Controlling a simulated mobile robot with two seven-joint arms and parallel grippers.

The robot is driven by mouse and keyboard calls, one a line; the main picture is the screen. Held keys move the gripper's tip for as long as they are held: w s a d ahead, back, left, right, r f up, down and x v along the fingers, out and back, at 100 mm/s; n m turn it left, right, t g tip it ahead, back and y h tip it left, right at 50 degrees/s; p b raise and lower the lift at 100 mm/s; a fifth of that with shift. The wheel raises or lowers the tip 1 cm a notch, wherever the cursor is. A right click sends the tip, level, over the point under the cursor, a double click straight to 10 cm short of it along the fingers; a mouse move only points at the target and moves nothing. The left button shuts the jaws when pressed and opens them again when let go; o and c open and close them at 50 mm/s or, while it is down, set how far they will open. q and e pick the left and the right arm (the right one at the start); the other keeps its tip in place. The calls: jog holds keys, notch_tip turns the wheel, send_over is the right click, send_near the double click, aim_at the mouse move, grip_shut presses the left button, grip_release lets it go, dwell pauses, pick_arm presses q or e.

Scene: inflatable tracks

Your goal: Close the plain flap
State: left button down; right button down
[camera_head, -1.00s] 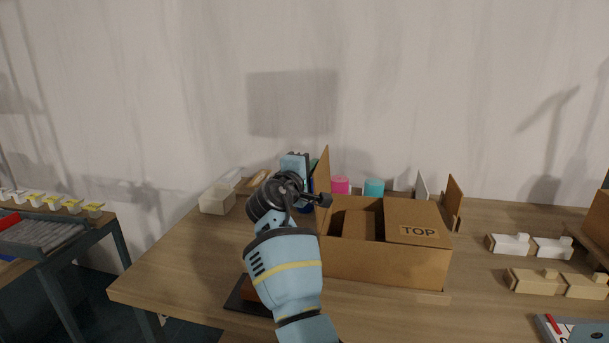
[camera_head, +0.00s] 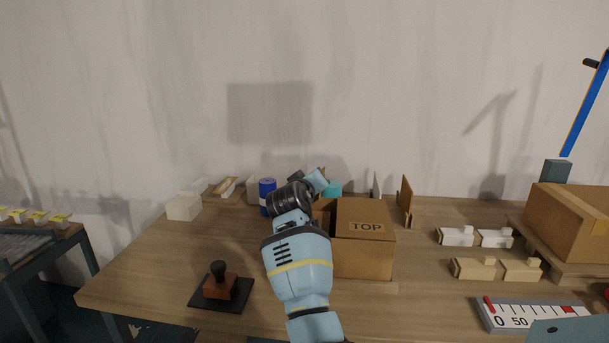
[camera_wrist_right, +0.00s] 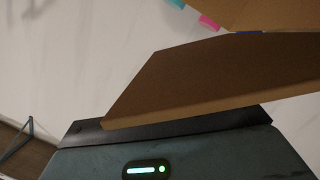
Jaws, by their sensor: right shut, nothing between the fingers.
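The cardboard box (camera_head: 362,258) stands on the table, with its flap marked TOP (camera_head: 366,213) lying flat over its right part. A plain brown cardboard panel (camera_wrist_right: 205,75), which looks like the plain flap, fills the middle of the right wrist view. It lies right over the black finger part; I cannot tell whether they touch. In the head view my arm hides most of this flap and the box's left side. My right gripper (camera_head: 316,181) is at the box's back left, shut and empty, its fingertips not clear.
A stamp (camera_head: 219,284) on a dark pad is at front left. A blue can (camera_head: 267,197) and a teal item (camera_head: 332,188) stand behind. White blocks (camera_head: 457,236), tan blocks (camera_head: 474,268) and a scale (camera_head: 530,313) are at right. Another box (camera_head: 575,215) stands far right.

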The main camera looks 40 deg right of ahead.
jog(key=s+f+m, duration=0.1)
jog(key=s+d+f+m+y, duration=0.1)
jog(key=f, duration=0.1)
jog(key=s+d+f+m+t, duration=0.1)
jog(key=f+m, duration=0.1)
jog(key=shift+d+f, duration=0.1)
jog(key=shift+d, duration=0.15)
jog(key=shift+s+d+f+m+t+y, duration=0.2)
jog(key=shift+f+m+y, duration=0.1)
jog(key=shift+f+m, duration=0.45)
jog(key=shift+s+d+f+m+t+y, duration=0.1)
jog(key=shift+s+f+m+t+y, duration=0.25)
jog(key=shift+f, duration=0.55)
jog(key=shift+w, duration=0.2)
jog(key=shift+r+p, duration=0.1)
jog(key=shift+p, duration=0.2)
